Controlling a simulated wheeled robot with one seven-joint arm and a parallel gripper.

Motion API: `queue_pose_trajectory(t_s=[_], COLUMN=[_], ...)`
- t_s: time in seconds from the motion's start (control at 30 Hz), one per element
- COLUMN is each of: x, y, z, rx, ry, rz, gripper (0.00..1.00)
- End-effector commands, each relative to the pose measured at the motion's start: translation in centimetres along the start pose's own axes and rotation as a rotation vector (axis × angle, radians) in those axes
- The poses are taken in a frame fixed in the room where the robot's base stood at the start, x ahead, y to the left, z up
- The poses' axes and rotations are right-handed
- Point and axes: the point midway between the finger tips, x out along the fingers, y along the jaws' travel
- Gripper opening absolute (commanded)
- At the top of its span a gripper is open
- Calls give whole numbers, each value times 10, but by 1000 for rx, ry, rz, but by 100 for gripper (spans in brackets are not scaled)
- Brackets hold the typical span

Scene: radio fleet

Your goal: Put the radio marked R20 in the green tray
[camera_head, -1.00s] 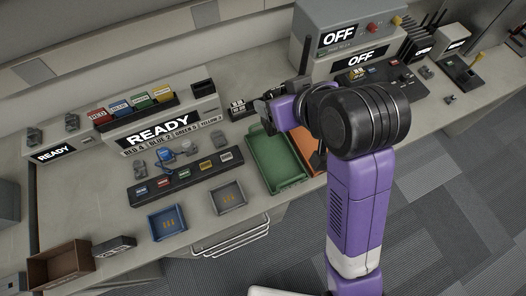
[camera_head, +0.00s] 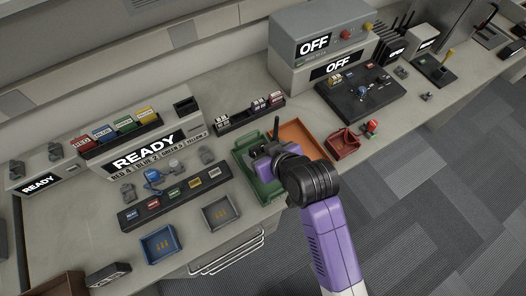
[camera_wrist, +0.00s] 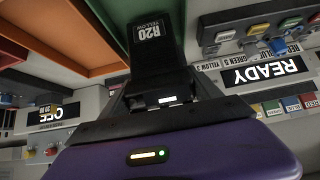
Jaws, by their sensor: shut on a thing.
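My gripper (camera_head: 264,152) is shut on a dark radio and holds it over the green tray (camera_head: 240,158). In the wrist view the radio (camera_wrist: 152,42) reads R20 and YELLOW, between the fingers of my gripper (camera_wrist: 160,98). In the head view only its thin black antenna (camera_head: 276,126) stands out clearly above the gripper. The green tray also shows behind the radio in the wrist view (camera_wrist: 112,12). I cannot tell whether the radio touches the tray floor, because my gripper and arm hide it.
An orange tray (camera_head: 308,134) adjoins the green tray on the right, with a red tray (camera_head: 343,146) farther right. A rack of radios (camera_head: 232,120) stands behind. A blue tray (camera_head: 160,247) and a grey tray (camera_head: 221,214) lie at the front left.

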Motion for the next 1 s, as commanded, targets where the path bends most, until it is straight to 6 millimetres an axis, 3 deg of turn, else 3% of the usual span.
queue_pose_trajectory(t_s=[0.53,0.57,0.6,0.67,1.0], x=[11,11,11,11,9], y=[0,0,0,0,0], z=[10,11,11,11,8], rx=[0,0,0,0,0], ry=[4,1,1,1,1], rz=[1,1,1,1,1], gripper=[9,78,86,94,94])
